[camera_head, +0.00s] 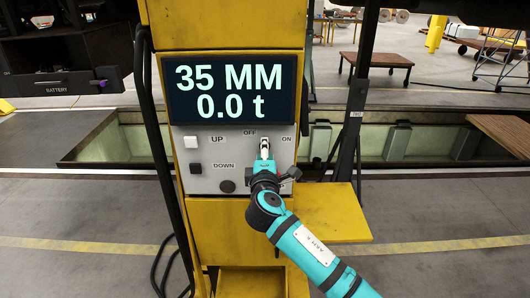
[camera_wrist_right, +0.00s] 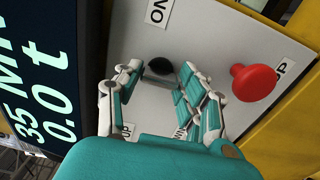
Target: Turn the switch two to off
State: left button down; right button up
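The control panel (camera_head: 208,150) of the yellow lifting column has a switch near the OFF and ON labels. My right gripper (camera_head: 264,145) is in front of this switch and hides it in the head view. In the right wrist view, a dark round knob (camera_wrist_right: 160,67) shows beyond the fingertips, below the ON label (camera_wrist_right: 158,12). My right gripper (camera_wrist_right: 158,75) is open there, with one finger on either side of the knob and visible gaps. Whether it touches the knob cannot be told. The knob's pointing direction is unclear. My left gripper is not in view.
A red button (camera_wrist_right: 253,82) is close to the right fingers. A white button (camera_head: 191,142) is beside UP and a dark one (camera_head: 195,168) beside DOWN. The display (camera_head: 230,90) reads 35 MM and 0.0 t. A yellow ledge (camera_head: 330,215) juts out at lower right.

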jog(key=o, duration=0.4)
jog(key=shift+c, duration=0.2)
jog(key=s, duration=1.2)
